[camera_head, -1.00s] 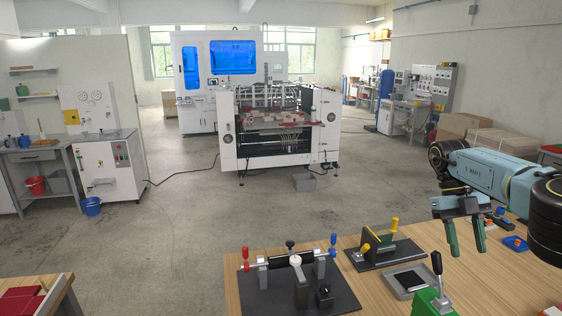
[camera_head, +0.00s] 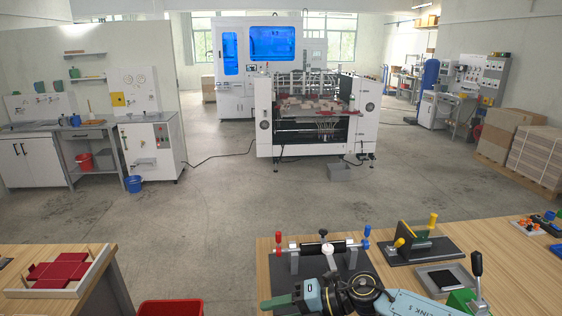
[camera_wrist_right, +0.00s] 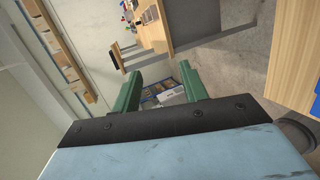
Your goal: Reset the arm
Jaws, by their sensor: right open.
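My right arm comes in from the lower right in the head view and lies low across the front of the right table. Its blue-grey right gripper (camera_head: 277,303) points left, with a green finger showing at the table's left front edge. In the right wrist view the two green fingers of this gripper (camera_wrist_right: 159,76) stand apart with nothing between them. The floor and a blue-edged bin (camera_wrist_right: 165,97) show beyond them, out of the grip. My left gripper is in neither view now.
The right wooden table (camera_head: 500,265) holds a fixture with red and blue knobs (camera_head: 322,247), a yellow-handled fixture (camera_head: 420,243) and a grey tray (camera_head: 443,279). A left table (camera_head: 100,262) carries a red box blank (camera_head: 68,272). A red bin (camera_head: 170,307) stands between. Open floor lies behind.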

